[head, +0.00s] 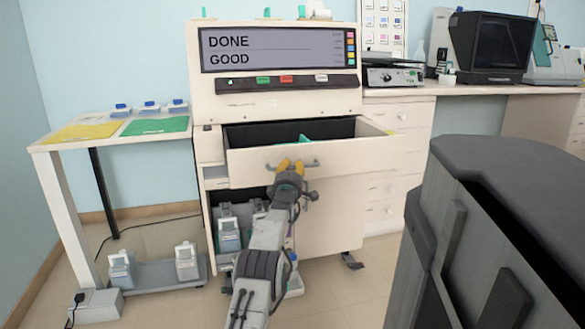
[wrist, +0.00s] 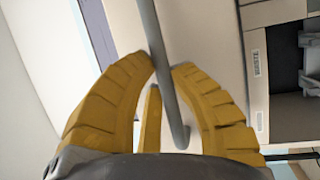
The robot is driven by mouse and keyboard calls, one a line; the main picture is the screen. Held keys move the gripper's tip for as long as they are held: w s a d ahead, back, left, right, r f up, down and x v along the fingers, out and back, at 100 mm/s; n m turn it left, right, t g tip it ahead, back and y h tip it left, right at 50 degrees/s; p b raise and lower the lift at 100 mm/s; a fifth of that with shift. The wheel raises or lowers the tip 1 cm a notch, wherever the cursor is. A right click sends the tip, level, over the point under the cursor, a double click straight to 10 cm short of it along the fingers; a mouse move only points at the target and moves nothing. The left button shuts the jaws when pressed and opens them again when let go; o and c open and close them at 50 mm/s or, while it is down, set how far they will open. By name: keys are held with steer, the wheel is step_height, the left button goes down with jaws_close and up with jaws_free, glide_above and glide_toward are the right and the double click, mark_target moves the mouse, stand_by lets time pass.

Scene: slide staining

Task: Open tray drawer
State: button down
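The tray drawer (head: 245,160) of the white staining machine is pulled out and its dark inside shows, with something teal at the front edge. Its grey bar handle (head: 313,164) is on the drawer front. My gripper (head: 291,163) is at the handle, its yellow fingers on the bar. In the wrist view the handle (wrist: 163,50) runs between the fingertips of my gripper (wrist: 167,65), which close in on it from both sides.
The machine's screen (head: 275,50) reads DONE and GOOD. Below the drawer, an open bay holds bottles (head: 229,235). A side table (head: 60,145) with yellow and green mats stands left. A large dark grey bin-like body (head: 500,230) fills the right foreground.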

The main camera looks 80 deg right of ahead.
steer(key=c, duration=1.1)
jaws_free()
steer(key=shift+a, duration=0.2)
steer(key=shift+a+f, duration=0.35)
steer(key=shift+a, duration=1.55)
steer(key=shift+a+f, duration=0.35)
steer(key=shift+a, duration=1.55)
steer(key=shift+a+f, duration=0.35)
steer(key=shift+a, duration=1.55)
steer(key=shift+w, duration=0.1)
